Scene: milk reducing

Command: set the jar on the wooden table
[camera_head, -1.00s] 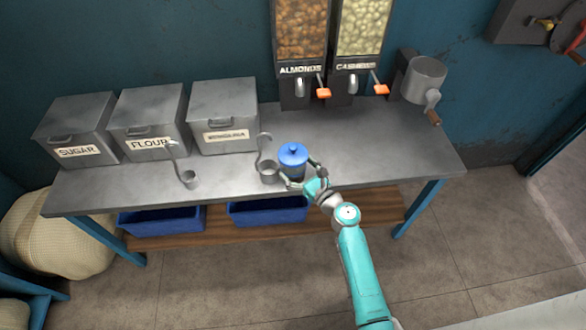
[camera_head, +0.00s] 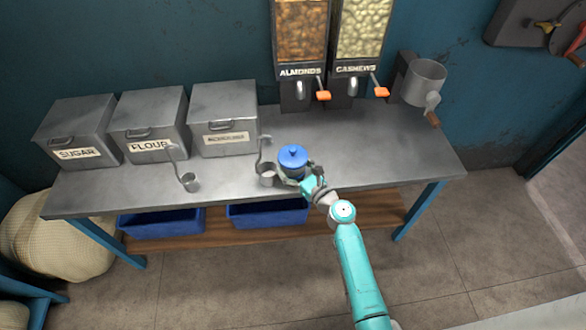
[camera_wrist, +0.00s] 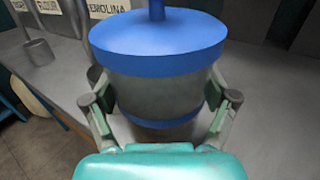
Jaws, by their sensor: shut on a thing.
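The jar (camera_head: 293,158) has a blue lid with a knob and a grey body. My gripper (camera_head: 300,180) is shut on the jar's body, one finger on each side; the fingers also show in the wrist view (camera_wrist: 160,110). I cannot tell whether the jar's base touches the tabletop. A wooden lower shelf (camera_head: 350,217) runs under the metal top; no separate wooden table shows.
A metal ladle (camera_head: 267,177) stands just left of the jar, another (camera_head: 190,182) farther left. Bins labelled sugar (camera_head: 75,135), flour (camera_head: 148,125) and a third (camera_head: 224,118) stand behind. Dispensers (camera_head: 330,50) and a grinder (camera_head: 423,82) are at the back. The tabletop's right side is clear.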

